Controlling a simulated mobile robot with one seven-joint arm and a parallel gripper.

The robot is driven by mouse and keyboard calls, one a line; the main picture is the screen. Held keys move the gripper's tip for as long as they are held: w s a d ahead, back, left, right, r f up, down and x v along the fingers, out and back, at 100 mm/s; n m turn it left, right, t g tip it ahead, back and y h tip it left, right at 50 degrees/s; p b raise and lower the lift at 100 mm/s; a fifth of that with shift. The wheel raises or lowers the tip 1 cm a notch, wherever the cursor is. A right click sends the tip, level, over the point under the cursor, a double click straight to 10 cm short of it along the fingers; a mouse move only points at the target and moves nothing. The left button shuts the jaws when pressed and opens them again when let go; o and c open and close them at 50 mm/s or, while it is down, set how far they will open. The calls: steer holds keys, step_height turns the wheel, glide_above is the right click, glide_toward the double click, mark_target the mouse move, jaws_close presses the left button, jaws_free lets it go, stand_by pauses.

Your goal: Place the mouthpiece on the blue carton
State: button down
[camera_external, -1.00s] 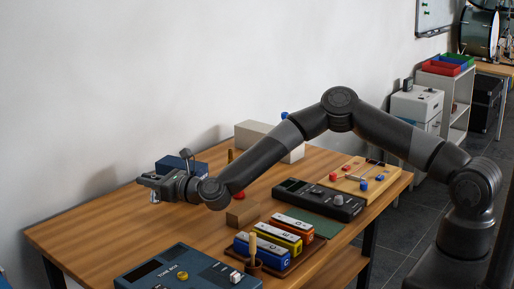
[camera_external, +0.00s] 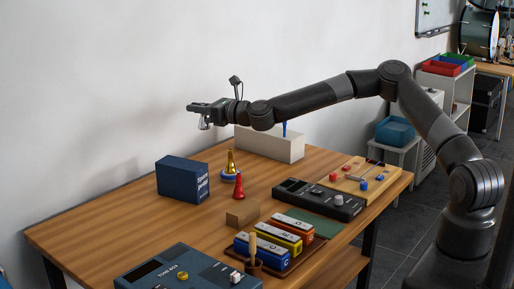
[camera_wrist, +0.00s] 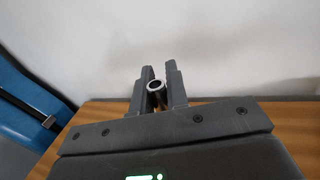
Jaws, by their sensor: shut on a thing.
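The mouthpiece (camera_external: 204,122) is a small silvery piece hanging below my gripper (camera_external: 196,108), high above the table. In the wrist view the round metal rim of the mouthpiece (camera_wrist: 155,87) shows between the two dark fingers of my gripper (camera_wrist: 158,90), which are shut on it. The blue carton (camera_external: 183,179) is a dark blue box standing on the table, with white lettering on one side. Its top looks bare. My gripper is above the carton's level in the outside view; the exact sideways offset is hard to tell.
Colored bars (camera_external: 272,240), a wooden block (camera_external: 242,213) and a tone box (camera_external: 185,272) are nearer. Table left of the carton is clear.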

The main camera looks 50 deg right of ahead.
steer(key=d+r, duration=0.2)
steer(key=d, duration=0.1)
glide_above(177, 162)
steer(key=shift+w+f, duration=0.15)
steer(key=shift+f, duration=2.65)
steer(key=shift+w+f, duration=0.1)
steer(key=shift+f, duration=2.7)
steer(key=shift+f, duration=0.1)
steer(key=c, duration=1.4)
jaws_free()
steer(key=shift+s, duration=0.15)
steer(key=v, duration=1.1)
steer(key=shift+s, duration=0.35)
